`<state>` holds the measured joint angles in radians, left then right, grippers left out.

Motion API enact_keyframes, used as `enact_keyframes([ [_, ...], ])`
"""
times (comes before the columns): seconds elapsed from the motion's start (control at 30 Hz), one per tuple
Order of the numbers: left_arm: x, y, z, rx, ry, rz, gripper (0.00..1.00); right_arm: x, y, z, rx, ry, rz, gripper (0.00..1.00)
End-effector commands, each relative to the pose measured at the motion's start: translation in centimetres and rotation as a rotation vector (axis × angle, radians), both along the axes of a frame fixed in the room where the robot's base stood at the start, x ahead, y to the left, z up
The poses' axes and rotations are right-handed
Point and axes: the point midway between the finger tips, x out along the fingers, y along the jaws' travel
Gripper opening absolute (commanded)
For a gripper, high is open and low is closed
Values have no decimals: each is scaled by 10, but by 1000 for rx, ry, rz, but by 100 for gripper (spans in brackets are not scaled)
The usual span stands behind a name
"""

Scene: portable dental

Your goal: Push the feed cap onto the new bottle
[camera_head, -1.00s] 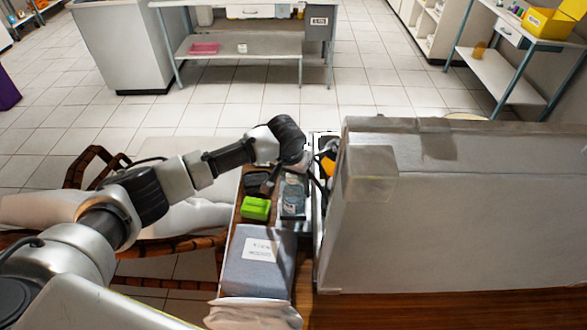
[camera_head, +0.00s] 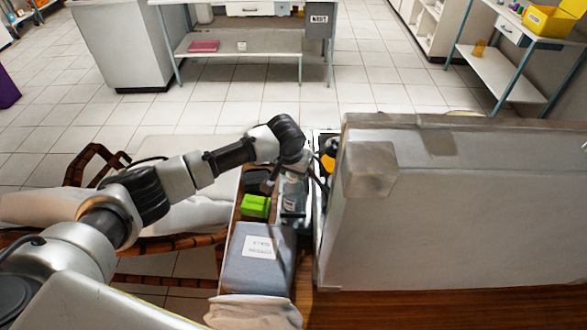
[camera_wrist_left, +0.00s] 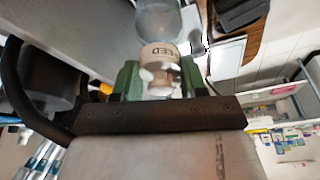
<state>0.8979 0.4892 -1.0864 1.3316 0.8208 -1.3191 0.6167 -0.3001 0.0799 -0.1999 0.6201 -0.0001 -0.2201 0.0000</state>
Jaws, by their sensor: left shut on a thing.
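In the left wrist view, the feed cap (camera_wrist_left: 160,54) is a pale cap with dark lettering ending in "EED". My left gripper (camera_wrist_left: 158,80) is shut on it, with one green finger on each side. The clear bottle (camera_wrist_left: 158,22) stands directly beyond the cap, in line with it, at the top edge of the picture. The cap meets the bottle's outline, but I cannot tell how far it is seated. In the head view my left wrist hides the cap and bottle. My right gripper is not in view.
A large grey case (camera_head: 460,210) rises close on the right of my left wrist. A green box (camera_head: 255,206), dark items and a blue-grey box (camera_head: 258,262) sit on the narrow surface below it. An orange and black object (camera_head: 328,160) is beside the case.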

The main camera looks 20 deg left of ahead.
Motion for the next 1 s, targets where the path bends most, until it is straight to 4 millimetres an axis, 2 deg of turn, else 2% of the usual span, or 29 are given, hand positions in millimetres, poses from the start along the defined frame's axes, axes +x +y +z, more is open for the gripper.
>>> enact_keyframes([
  [0.17, -1, 0, -4, 1, 3, 0, 20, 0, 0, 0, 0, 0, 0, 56],
  [0.2, -1, 0, -3, 1, 3, 0, 48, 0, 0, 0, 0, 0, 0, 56],
  [0.37, -1, 0, -3, 0, 2, 0, 72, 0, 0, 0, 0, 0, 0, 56],
  [0.63, -1, 0, -2, 0, 1, 0, 72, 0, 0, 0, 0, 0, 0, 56],
  [0.73, -2, 0, 5, -1, -1, -1, 72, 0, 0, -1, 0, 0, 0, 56],
  [0.87, -7, 1, 24, -1, -2, -1, 72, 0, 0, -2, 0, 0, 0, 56],
  [1.0, -15, 2, 53, -1, -3, -2, 72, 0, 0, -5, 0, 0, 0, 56],
])
